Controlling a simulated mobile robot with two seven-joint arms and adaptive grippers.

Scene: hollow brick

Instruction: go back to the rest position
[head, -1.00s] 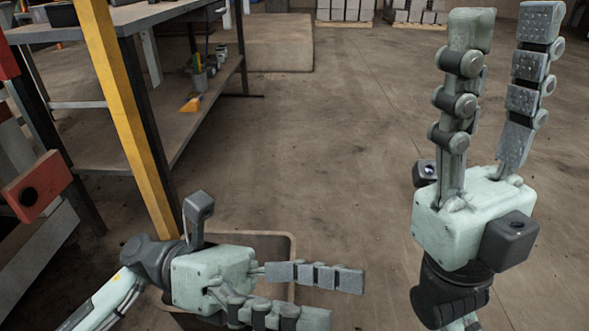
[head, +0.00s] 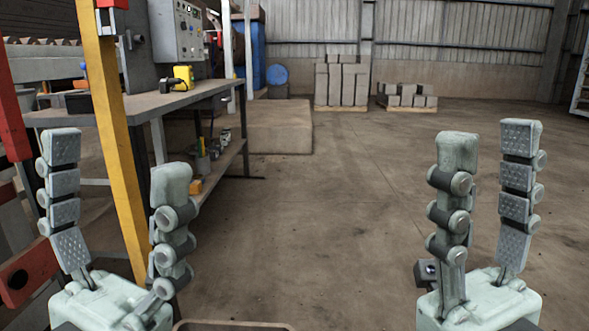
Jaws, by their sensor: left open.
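My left gripper (head: 116,155) stands upright at the lower left of the head view, fingers pointing up. Its fingers are wide apart with nothing between them. My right gripper (head: 488,140) stands upright at the lower right. Its fingers are also apart and empty. The two grippers are well apart from each other.
A yellow post (head: 112,130) rises behind my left gripper. A workbench (head: 175,102) with a yellow tool (head: 183,76) stands behind it. The rim of a bin (head: 235,325) shows at the bottom edge. Stacked blocks (head: 341,82) are far back. The middle floor is clear.

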